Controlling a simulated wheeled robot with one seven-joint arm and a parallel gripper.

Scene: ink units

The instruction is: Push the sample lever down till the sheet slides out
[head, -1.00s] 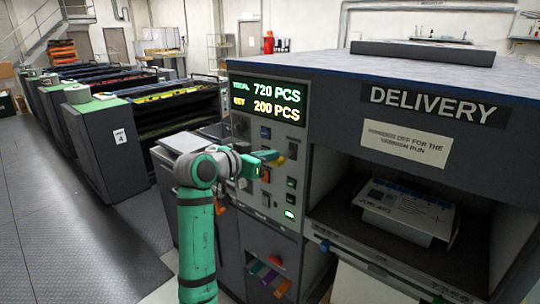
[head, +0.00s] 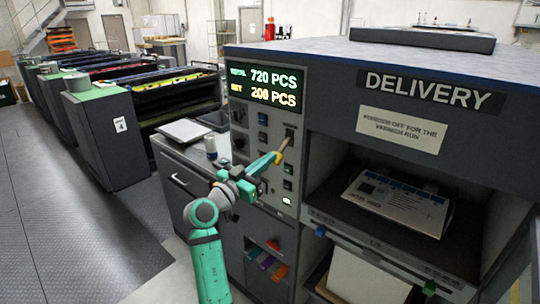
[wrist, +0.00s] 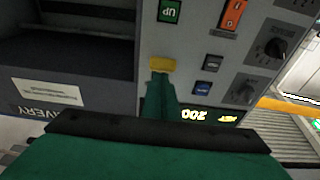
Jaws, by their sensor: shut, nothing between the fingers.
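My gripper (head: 283,146), green with yellow fingertips, is shut and empty in front of the grey control panel (head: 266,133). In the wrist view its yellow tip (wrist: 162,65) covers part of the panel; I cannot tell whether it touches. A small blue handle (head: 320,231) and a green one (head: 430,288) sit along the front edge below the delivery opening. No label shows which part is the sample lever. Printed sheets (head: 400,197) lie inside the delivery opening, and a white pile (head: 370,276) is below it.
The panel carries a lit counter (head: 264,86), a green UP button (wrist: 168,11), an orange switch (wrist: 233,15) and dark knobs (wrist: 275,47). A side counter (head: 180,160) holds a small can (head: 211,148). Coloured handles fill a niche (head: 268,262) below. Open floor (head: 70,220) is at left.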

